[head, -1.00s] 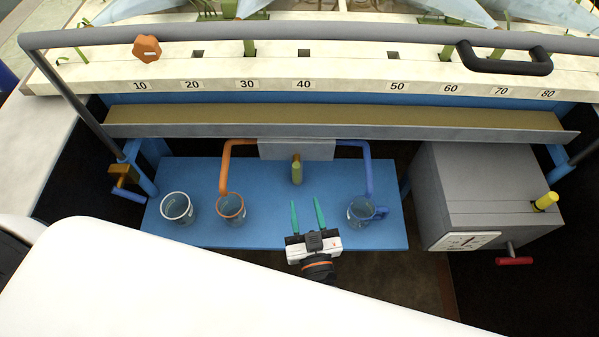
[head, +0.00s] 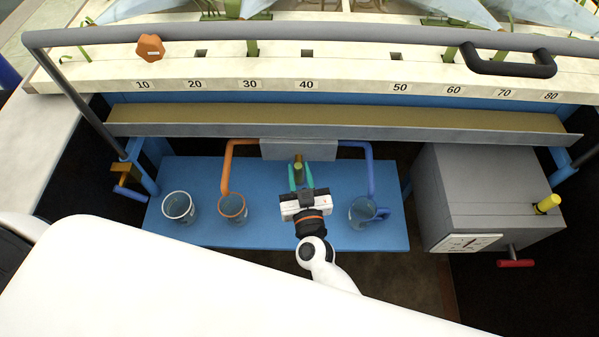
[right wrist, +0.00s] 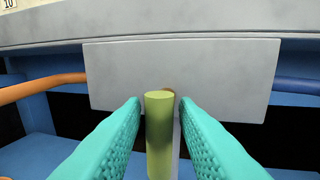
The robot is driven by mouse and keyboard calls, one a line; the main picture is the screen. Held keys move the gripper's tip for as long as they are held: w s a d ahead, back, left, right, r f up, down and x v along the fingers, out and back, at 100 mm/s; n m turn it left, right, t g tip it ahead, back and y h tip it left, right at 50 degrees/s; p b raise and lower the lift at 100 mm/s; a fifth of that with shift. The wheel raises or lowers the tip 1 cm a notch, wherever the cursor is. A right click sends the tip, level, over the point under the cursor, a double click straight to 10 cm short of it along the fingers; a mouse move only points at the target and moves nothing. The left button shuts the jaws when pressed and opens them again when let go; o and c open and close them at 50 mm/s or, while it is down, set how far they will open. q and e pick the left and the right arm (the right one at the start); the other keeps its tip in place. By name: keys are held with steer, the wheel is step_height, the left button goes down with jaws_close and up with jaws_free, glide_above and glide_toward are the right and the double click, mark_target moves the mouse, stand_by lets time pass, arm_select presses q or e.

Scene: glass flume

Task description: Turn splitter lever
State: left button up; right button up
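The splitter is a grey box (head: 272,150) under the long trough, with an orange pipe (head: 227,166) on its left and a blue pipe (head: 370,170) on its right. Its olive-yellow lever (head: 298,170) points toward me from the box's front. My right gripper (head: 299,178) is at the lever, its teal fingers one on each side. In the right wrist view the lever (right wrist: 159,130) stands between the open fingers (right wrist: 160,135), with a small gap visible on each side. My left gripper is not in view.
On the blue shelf (head: 280,236) stand a white-rimmed cup (head: 178,207), an orange-rimmed cup (head: 233,208) and a blue-handled cup (head: 364,212). A grey box with a dial (head: 470,243) and red handle (head: 515,263) stands right. A grey rail (head: 330,32) crosses above.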

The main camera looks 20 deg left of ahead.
jaws_close()
steer(key=shift+f, duration=0.1)
steer(key=m+b, duration=0.2)
steer(key=m, duration=0.1)
steer(key=shift+a+f+t, duration=0.1)
steer(key=shift+f+t, duration=0.05)
steer(key=shift+t, duration=0.15)
steer(key=m+b, duration=0.2)
steer(key=shift+m, duration=0.4)
steer(key=shift+m+t+b, duration=0.3)
steer(key=shift+m+b, duration=0.1)
steer(key=shift+m, duration=0.2)
steer(key=shift+a+r, duration=0.1)
steer(key=shift+r, duration=0.1)
